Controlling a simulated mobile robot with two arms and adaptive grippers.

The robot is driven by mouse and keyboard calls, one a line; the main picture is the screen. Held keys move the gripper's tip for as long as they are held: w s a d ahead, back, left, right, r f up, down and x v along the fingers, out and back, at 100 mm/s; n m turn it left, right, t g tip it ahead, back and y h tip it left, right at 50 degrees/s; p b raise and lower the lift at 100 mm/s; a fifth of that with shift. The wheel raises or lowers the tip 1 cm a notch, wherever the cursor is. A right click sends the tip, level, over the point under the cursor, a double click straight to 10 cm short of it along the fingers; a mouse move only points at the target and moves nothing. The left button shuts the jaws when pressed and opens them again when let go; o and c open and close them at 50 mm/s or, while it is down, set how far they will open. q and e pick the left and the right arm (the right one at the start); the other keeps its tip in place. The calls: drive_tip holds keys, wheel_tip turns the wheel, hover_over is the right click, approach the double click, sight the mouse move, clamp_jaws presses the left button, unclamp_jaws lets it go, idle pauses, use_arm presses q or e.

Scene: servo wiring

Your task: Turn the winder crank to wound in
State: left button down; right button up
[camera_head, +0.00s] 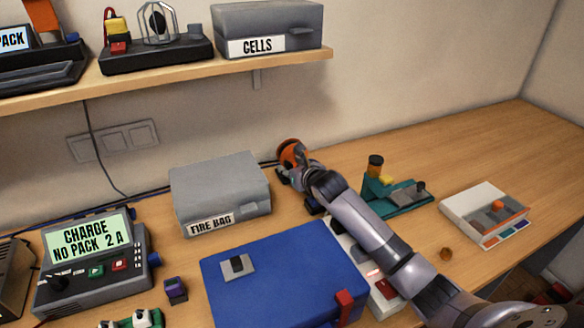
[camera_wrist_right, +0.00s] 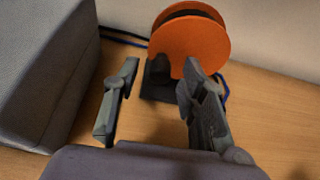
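The winder shows as an orange reel (camera_head: 291,152) at the back of the table, beside the grey fire bag box. In the right wrist view the orange reel (camera_wrist_right: 188,45) stands upright on a dark base (camera_wrist_right: 158,80). I cannot make out its crank; my gripper covers part of the reel and base. My right gripper (camera_head: 287,176) is in front of the reel. My left gripper is not in view.
The fire bag box (camera_head: 222,190) stands close left of my right gripper. A blue case (camera_head: 270,270) lies in front. A teal device (camera_head: 400,197) and white tray (camera_head: 470,228) are to the right. Blue cable (camera_wrist_right: 226,92) runs behind the reel. The back right table is clear.

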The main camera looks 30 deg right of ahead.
drive_tip(key=shift+c, duration=0.3)
clamp_jaws()
